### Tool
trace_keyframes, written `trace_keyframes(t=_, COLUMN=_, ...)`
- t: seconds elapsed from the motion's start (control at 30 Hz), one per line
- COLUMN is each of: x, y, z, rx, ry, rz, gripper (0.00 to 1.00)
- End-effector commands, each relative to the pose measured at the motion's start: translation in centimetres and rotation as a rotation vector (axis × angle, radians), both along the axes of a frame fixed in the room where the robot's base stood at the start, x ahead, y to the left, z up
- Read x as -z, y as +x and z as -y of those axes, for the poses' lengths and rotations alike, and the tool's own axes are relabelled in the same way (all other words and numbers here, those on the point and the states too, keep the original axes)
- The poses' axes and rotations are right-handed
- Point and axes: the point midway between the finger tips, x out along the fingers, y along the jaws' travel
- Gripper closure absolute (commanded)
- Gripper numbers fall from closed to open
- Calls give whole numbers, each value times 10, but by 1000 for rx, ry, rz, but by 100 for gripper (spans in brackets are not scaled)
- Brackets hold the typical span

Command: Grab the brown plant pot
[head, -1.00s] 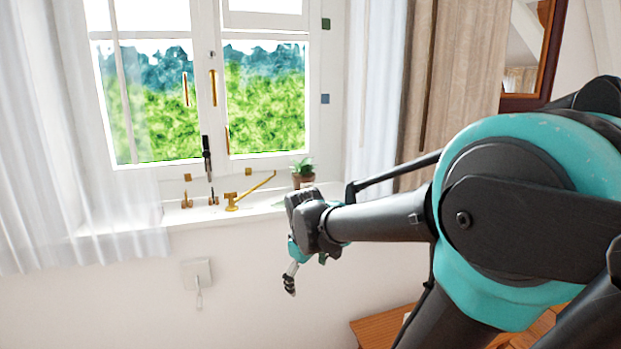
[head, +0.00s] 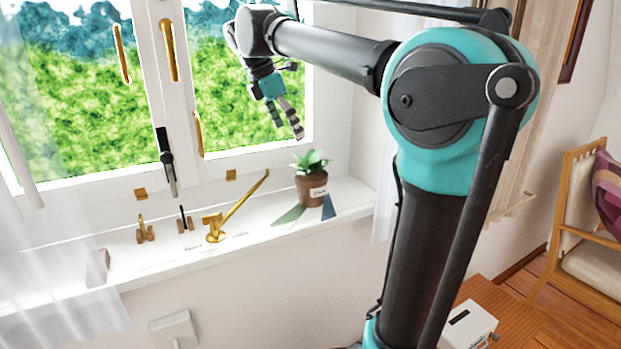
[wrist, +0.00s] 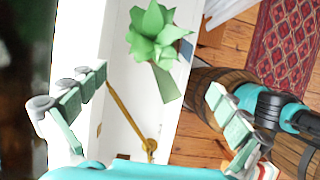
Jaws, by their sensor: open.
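The brown plant pot (head: 312,189) with a green leafy plant (head: 311,162) stands upright on the white window sill, near its right part. My gripper (head: 288,126) is open and empty above the sill, in front of the window glass and a little above and left of the plant, apart from it. In the wrist view the plant (wrist: 155,38) shows from above, ahead of and between my open fingers (wrist: 157,118). Its leaves hide the pot there.
A brass window stay (head: 233,212) lies on the sill left of the pot. Small brass and wooden fittings (head: 145,232) stand further left. Green and blue flat pieces (head: 329,207) lie by the pot. A white box (head: 467,326) sits on the wooden furniture at the lower right.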

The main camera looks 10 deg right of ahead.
Motion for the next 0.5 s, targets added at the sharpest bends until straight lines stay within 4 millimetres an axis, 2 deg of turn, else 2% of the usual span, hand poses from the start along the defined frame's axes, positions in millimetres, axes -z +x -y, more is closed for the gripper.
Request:
trace_keyframes(t=0.07, x=1, y=0, z=0, rx=-10, ry=-5, rz=-5, gripper=0)
trace_keyframes(t=0.17, x=12, y=2, z=5, rx=-10, ry=-5, rz=-5, gripper=0)
trace_keyframes(t=0.5, x=74, y=10, z=30, rx=-9, ry=-5, rz=-6, gripper=0)
